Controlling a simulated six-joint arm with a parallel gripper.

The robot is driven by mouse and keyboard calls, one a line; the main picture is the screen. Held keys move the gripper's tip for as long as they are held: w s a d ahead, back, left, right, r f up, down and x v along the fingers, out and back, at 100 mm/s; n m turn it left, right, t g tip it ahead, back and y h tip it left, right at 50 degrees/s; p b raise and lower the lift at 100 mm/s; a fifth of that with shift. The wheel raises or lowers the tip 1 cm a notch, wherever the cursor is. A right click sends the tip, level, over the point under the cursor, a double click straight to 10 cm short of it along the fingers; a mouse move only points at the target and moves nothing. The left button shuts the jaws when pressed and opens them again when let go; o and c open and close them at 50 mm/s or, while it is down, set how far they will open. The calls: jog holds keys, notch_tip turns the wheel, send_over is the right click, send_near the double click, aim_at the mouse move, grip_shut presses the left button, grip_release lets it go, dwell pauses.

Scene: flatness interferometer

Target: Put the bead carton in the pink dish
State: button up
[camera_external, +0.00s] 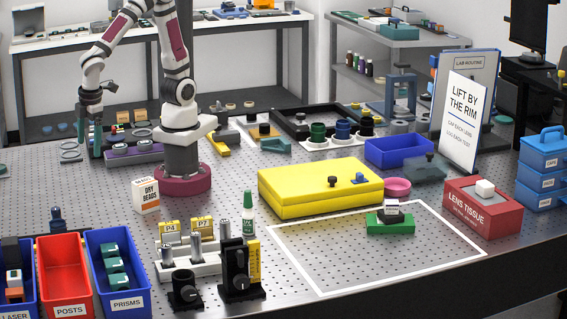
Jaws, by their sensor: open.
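The bead carton (146,196) is a small white and orange box marked "DRY BEADS". It stands upright on the perforated table, left of the middle and in front of my arm's base. The pink dish (397,187) is a small round dish on the right, beside the yellow case's right end. No contents show in it from here. My gripper (96,150) hangs pointing down at the left, behind and left of the carton and apart from it. It is open, and I see nothing held in it.
A yellow case (318,188) lies between carton and dish. A green-capped bottle (248,213) and post holders (190,255) stand in front. A red tissue box (483,208), blue bin (399,152) and tall sign (467,105) surround the dish's right side. The white-outlined area (330,255) is mostly clear.

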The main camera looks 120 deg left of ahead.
jog(key=w+a+r+t+y, duration=0.2)
jog(key=w+a+t, duration=0.1)
jog(key=w, duration=0.7)
jog(key=m, duration=0.1)
send_near(149, 197)
jog(key=shift+t, duration=0.3)
jog(key=a+f, duration=0.1)
jog(key=f, duration=0.2)
jog(key=a+f, duration=0.2)
jog(key=f, duration=0.2)
jog(key=s+a+f, duration=0.1)
jog(key=f, duration=0.3)
jog(key=shift+a, duration=0.2)
grip_shut()
